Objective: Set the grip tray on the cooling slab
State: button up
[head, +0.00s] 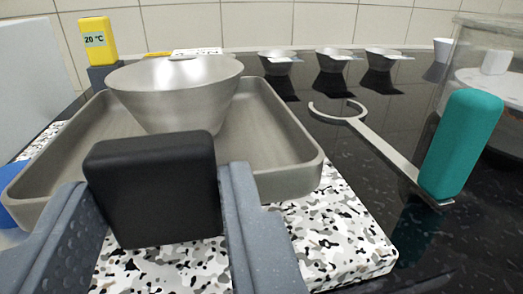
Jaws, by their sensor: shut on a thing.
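The grip tray (285,125) is a grey metal tray with raised walls and a black block grip (152,190) at its near side. My gripper (155,200) is shut on this black grip, one finger on each side. A metal bowl (175,90) stands upright in the tray. A white slab with black and grey speckles (345,240), which looks like the cooling slab, lies below the tray and shows in front and to the right of it. I cannot tell whether the tray touches the slab. The tray hides much of the slab.
A wrench-like tool (355,125) with a teal handle (460,145) is at the right, by a clear container (490,75). Several small metal bowls (333,60) stand at the back. A yellow "20 °C" block (97,40) is back left. A blue object (10,185) is at left.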

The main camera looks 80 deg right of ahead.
aim_at(240, 149)
jog(key=d, duration=0.6)
jog(key=shift+s+d+f, duration=0.3)
jog(key=shift+s, duration=0.05)
notch_tip(240, 149, down, 4)
jog(key=shift+r+b, duration=0.25)
jog(key=shift+b, duration=0.35)
jog(key=o, duration=1.1)
jog(key=v, duration=1.2)
jog(key=shift+p, duration=0.35)
